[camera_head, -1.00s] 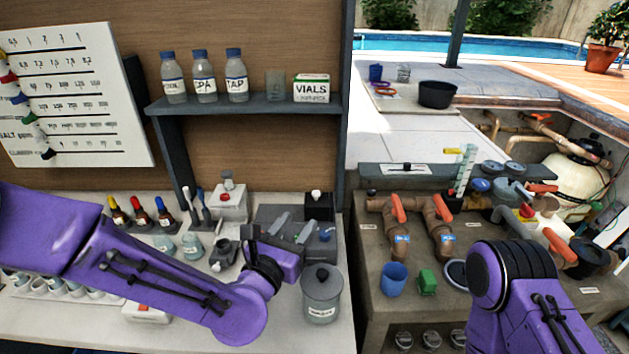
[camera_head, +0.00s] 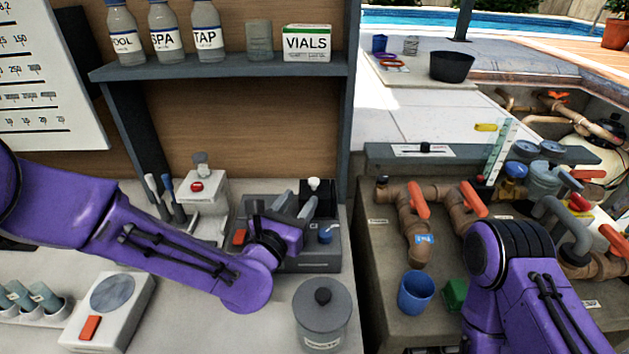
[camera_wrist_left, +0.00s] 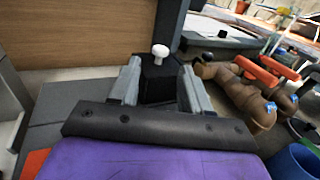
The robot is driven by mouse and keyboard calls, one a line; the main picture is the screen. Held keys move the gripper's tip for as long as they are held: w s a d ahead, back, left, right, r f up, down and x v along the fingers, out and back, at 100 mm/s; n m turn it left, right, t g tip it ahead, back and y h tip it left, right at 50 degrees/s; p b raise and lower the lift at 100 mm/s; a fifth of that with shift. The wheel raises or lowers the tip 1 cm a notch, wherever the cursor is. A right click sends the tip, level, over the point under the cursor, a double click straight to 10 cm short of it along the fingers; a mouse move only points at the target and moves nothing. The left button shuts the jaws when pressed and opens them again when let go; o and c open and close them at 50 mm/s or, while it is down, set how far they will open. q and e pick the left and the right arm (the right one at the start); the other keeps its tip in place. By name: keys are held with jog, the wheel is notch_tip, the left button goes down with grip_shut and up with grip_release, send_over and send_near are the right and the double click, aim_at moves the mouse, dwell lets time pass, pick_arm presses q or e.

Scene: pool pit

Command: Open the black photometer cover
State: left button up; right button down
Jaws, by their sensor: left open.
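The black photometer cover (camera_head: 322,199) is a small black box with a white knob on top, at the back right of the dark grey photometer (camera_head: 318,262). It sits upright and looks closed. My left gripper (camera_head: 297,198) is open and empty above the photometer, its two grey fingers pointing toward the cover. In the left wrist view the cover (camera_wrist_left: 158,84) and its white knob show between and beyond the open fingertips (camera_wrist_left: 160,70). I cannot tell whether a finger touches it. Of my right arm only purple links show; its gripper is out of view.
A grey lidded pot (camera_head: 322,318) stands in front of the photometer. A white device with a red button (camera_head: 202,190) stands to its left. The shelf (camera_head: 220,69) with bottles is above, and its grey side post (camera_head: 352,140) stands right beside the cover.

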aim_at(312, 183)
pick_arm(q)
jog(key=p+x, duration=0.2)
jog(key=x, duration=0.6)
jog(key=shift+d+r, duration=0.1)
jog(key=shift+w+d, duration=0.1)
jog(key=shift+w, duration=0.2)
jog(key=shift+s, duration=0.1)
grip_shut()
